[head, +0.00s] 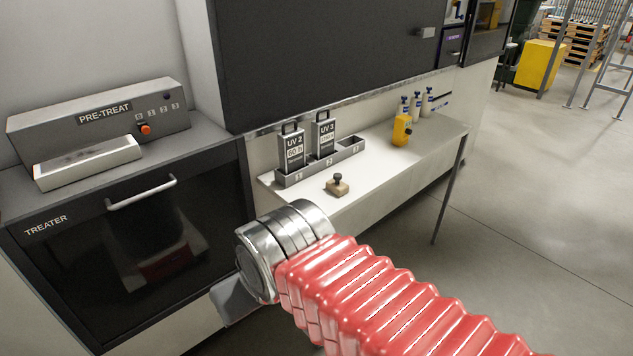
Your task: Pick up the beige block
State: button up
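The beige block (338,189) is small and has a dark round knob on top. It sits on the white bench top, in front of the grey slotted holder. My arm, with a red ribbed sleeve and a shiny metal wrist, reaches in from the lower right. A grey part at the wrist's lower left looks like part of my gripper (234,301). It is well to the lower left of the block in the picture and apart from it. The fingertips are hidden, so I cannot see whether they are open.
The bench (412,150) also bears a grey holder (328,165) with two labelled UV cartridges, a yellow bottle (402,131) and several white bottles. The treater cabinet (130,235) stands left, with a pre-treat unit (98,118) on top. A dark cabinet overhangs the bench. Open floor lies right.

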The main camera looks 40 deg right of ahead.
aim_at(335, 185)
jog(key=u, duration=0.1)
jog(key=i, duration=1.5)
jog(key=z, duration=0.8)
